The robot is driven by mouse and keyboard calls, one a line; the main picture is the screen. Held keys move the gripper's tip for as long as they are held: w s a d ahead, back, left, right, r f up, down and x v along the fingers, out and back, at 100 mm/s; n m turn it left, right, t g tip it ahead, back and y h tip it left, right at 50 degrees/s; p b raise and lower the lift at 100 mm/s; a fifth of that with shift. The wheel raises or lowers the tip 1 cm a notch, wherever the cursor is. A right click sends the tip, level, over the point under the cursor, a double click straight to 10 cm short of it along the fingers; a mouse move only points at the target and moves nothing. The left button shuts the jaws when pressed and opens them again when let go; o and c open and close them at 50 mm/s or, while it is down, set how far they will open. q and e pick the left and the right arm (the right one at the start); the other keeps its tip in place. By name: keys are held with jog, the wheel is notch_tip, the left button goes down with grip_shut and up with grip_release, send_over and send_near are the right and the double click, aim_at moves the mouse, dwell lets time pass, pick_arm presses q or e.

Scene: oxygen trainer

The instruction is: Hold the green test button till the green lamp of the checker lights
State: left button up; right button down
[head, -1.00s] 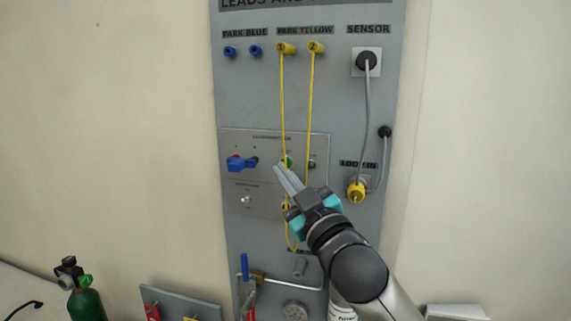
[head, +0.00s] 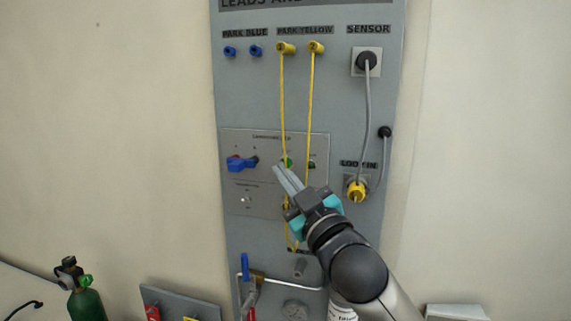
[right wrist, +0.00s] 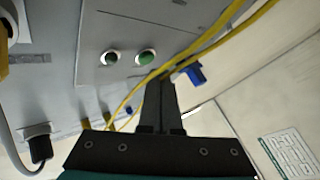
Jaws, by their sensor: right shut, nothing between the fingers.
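The checker panel (head: 238,140) is a grey plate on the upright board. Its green test button (head: 288,162) shows just above and right of my right fingertips; it also shows in the right wrist view (right wrist: 146,57). A dark green round lamp (head: 311,166) sits beside it and looks unlit; it also shows in the right wrist view (right wrist: 110,57). My right gripper (head: 277,170) is shut and empty, its tips (right wrist: 158,82) close to the button but apart from it in the picture. Whether they touch the panel I cannot tell. My left gripper is out of view.
Two yellow leads (head: 282,100) hang from the yellow park plugs past the button and gripper. A blue plug piece (head: 240,163) sticks out left of the button. A grey sensor cable (head: 368,110) runs down the right side. Pipework with a blue lever (head: 245,267) is below.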

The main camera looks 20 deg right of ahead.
jog(key=shift+w+d, duration=0.1)
jog(key=shift+w+d, duration=0.2)
jog(key=shift+w, duration=0.05)
jog(key=shift+w+d, duration=0.2)
jog(key=shift+w, duration=0.15)
dwell(2.5)
jog(key=shift+s+p, duration=0.1)
jog(key=shift+p, duration=0.2)
jog(key=shift+s+a, duration=0.45)
jog(key=shift+s, duration=0.15)
jog(key=shift+s+a+p, duration=0.35)
jog(key=shift+s+a, duration=0.35)
jog(key=shift+s, duration=0.35)
jog(key=shift+s+a+p, duration=0.3)
jog(key=shift+s+a, duration=0.4)
jog(key=shift+s, duration=0.35)
